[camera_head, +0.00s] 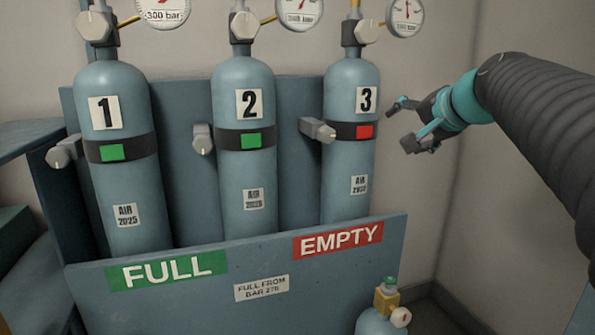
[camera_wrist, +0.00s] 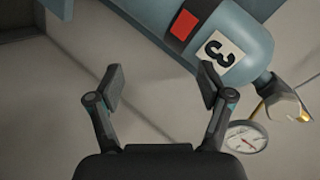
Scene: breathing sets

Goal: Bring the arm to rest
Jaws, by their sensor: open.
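My gripper (camera_head: 401,126) is open and empty to the right of cylinder 3 (camera_head: 347,190), at about the height of its red marker. My arm reaches in from the right edge of the head view. In the wrist view both fingers of my gripper (camera_wrist: 161,86) are spread, with bare wall between them. Cylinder 3 (camera_wrist: 245,42) lies beyond them at the upper right, seen tilted. Its red tag (camera_wrist: 184,26) and its gauge (camera_wrist: 245,137) show there. In the head view the gripper looks apart from the cylinder.
Cylinder 1 (camera_head: 118,185) and cylinder 2 (camera_head: 246,180) carry green markers and stand left of cylinder 3 in a blue rack (camera_head: 200,295) labelled FULL and EMPTY. A small cylinder (camera_head: 380,322) with a brass valve stands at the bottom right. Bare wall (camera_head: 440,200) lies below my gripper.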

